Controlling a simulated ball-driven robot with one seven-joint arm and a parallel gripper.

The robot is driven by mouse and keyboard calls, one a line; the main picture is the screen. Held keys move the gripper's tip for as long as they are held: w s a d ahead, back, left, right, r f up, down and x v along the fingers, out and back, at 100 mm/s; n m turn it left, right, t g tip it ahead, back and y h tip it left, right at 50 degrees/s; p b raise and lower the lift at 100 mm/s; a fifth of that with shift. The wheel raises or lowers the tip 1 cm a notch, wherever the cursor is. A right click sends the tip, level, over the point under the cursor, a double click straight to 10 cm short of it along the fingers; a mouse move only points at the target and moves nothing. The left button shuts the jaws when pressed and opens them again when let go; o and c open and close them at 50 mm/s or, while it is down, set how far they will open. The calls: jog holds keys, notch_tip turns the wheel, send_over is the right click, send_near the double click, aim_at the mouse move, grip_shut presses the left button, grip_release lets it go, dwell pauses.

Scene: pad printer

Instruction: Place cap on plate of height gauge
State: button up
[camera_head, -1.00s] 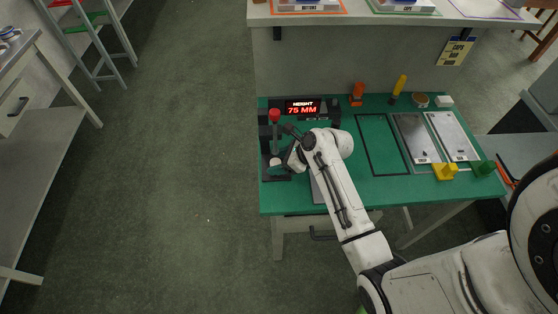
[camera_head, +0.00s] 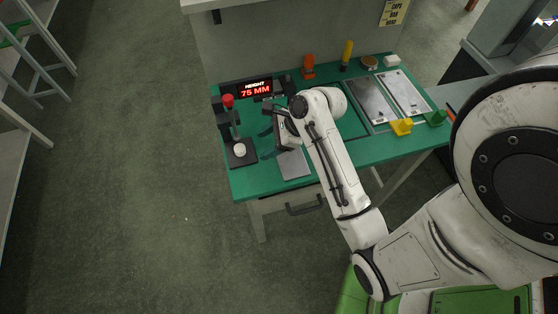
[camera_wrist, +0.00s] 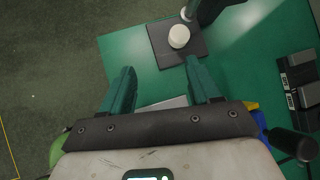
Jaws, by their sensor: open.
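A white round cap (camera_head: 239,150) sits on the dark base plate (camera_head: 247,161) of the height gauge (camera_head: 228,122), at the left end of the green table. The gauge has a red knob on top, and the display (camera_head: 256,89) behind it reads "HEIGHT 75 MM". In the wrist view the cap (camera_wrist: 179,36) stands on the plate (camera_wrist: 159,45) beyond my fingertips. My gripper (camera_wrist: 157,78) is open and empty, its two green fingers apart, to the right of the gauge in the head view. The arm hides part of the gripper there.
A grey plate (camera_head: 293,164) lies at the table's front, below my gripper. Metal plates (camera_head: 371,100), a yellow block (camera_head: 401,127), a green block (camera_head: 436,118), an orange piece (camera_head: 308,66) and a yellow-handled tool (camera_head: 347,55) stand right. Floor is clear left of the table.

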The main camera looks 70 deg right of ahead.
jog(key=s+a+f+n+g+h, duration=0.1)
jog(key=s+a+n+g, duration=0.2)
jog(key=n, duration=1.1)
jog(key=s+a+f+n+g+h, duration=0.1)
jog(key=s+a+n+g, duration=0.2)
jog(key=s+a+n, duration=0.5)
jog(key=a+n, duration=0.2)
jog(key=n, duration=0.5)
jog(key=shift+a+g+h, duration=0.3)
jog(key=shift+a+h, duration=0.05)
jog(key=shift+h, duration=0.05)
